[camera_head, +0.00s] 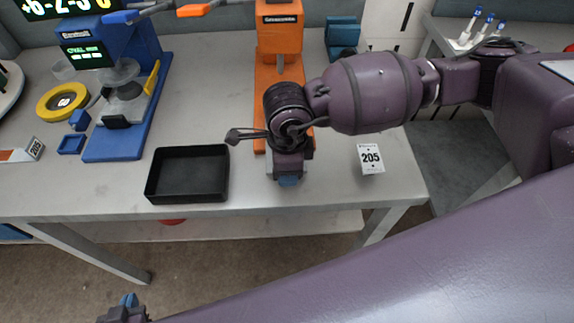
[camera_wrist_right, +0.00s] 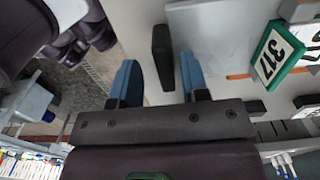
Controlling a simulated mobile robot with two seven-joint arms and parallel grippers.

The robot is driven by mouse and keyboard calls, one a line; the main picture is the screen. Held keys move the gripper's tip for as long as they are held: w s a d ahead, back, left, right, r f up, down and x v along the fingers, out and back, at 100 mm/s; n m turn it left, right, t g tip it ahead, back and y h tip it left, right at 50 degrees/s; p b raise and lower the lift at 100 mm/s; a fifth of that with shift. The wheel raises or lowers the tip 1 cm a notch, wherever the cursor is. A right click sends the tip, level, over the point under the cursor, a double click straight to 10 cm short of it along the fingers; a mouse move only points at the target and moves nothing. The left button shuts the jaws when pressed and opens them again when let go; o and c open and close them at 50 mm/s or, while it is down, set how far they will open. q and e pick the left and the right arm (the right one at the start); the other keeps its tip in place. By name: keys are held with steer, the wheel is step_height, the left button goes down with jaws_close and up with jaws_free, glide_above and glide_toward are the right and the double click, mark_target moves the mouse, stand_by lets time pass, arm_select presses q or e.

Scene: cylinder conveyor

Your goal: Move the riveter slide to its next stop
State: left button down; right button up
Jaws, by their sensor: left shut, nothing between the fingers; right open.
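The orange riveter (camera_head: 279,38) stands on the table at the top centre of the head view, and its orange base (camera_head: 262,80) runs toward the front. My left gripper (camera_head: 289,181) is shut and empty at the front end of that base, with blue fingertips pointing down. My wrist hides the front of the riveter, and I cannot make out the slide or its stops. A dark rod (camera_head: 245,135) with a rounded end sticks out left beside the wrist.
A black tray (camera_head: 187,198) stands left of the left gripper. A green-framed 317 card (camera_wrist_right: 272,52) shows in the wrist view.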

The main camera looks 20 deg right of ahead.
steer(key=shift+r, duration=0.45)
step_height(320, 180, up, 10)
steer(key=shift+p, duration=0.35)
